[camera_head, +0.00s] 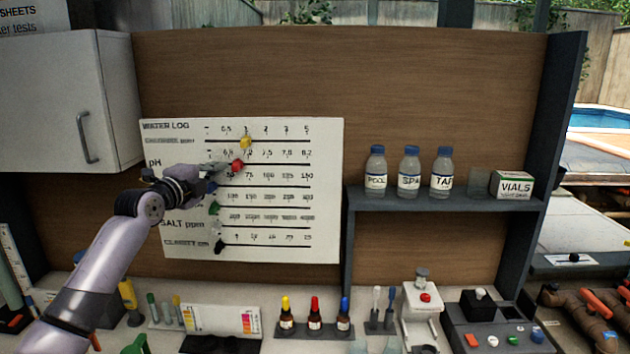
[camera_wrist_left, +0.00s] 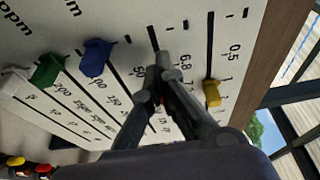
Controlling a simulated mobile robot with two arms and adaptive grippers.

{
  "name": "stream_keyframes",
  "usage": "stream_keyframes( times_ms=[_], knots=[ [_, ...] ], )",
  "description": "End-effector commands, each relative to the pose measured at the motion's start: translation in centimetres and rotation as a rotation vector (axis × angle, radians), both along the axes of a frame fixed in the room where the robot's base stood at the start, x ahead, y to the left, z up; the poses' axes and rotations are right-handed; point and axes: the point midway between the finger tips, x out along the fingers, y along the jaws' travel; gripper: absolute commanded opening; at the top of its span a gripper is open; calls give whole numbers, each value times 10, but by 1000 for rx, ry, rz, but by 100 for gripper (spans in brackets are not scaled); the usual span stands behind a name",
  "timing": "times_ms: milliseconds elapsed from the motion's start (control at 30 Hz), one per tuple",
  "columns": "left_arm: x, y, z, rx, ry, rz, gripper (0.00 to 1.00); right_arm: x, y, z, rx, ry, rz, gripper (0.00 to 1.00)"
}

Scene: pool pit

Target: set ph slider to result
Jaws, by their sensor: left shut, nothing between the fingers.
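The white water log board (camera_head: 290,220) hangs on the brown wall with several labelled tracks. The red pH slider (camera_head: 237,166) sits near the left of its track, between the 6.8 and 7.2 marks. My left gripper (camera_head: 222,168) is shut and empty, its fingertips close to the left side of the red slider; I cannot tell whether they touch. In the left wrist view the closed fingers (camera_wrist_left: 163,72) lie over the board and hide most of the red slider. My right gripper is not in view.
A yellow slider (camera_head: 245,142) is just above, blue (camera_head: 213,183), green (camera_head: 214,209) and black (camera_head: 218,247) ones below. A shelf with bottles (camera_head: 409,172) is at the right. Dropper bottles (camera_head: 315,315) and a colour chart (camera_head: 222,320) stand on the counter. A cabinet (camera_head: 65,100) is upper left.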

Motion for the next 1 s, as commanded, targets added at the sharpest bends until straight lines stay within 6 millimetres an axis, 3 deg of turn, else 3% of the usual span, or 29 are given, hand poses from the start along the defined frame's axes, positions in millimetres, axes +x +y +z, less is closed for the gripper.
stream_keyframes(
  times_ms=[267, 700, 1000],
  knots=[
    [0, -3, 0, 0, 0, -1, 0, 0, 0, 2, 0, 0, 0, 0],
    [-1, -30, 1, 1, 0, -2, 0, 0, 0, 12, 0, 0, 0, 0],
    [-1, -20, -1, 0, 1, 1, 0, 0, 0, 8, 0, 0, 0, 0]
  ],
)
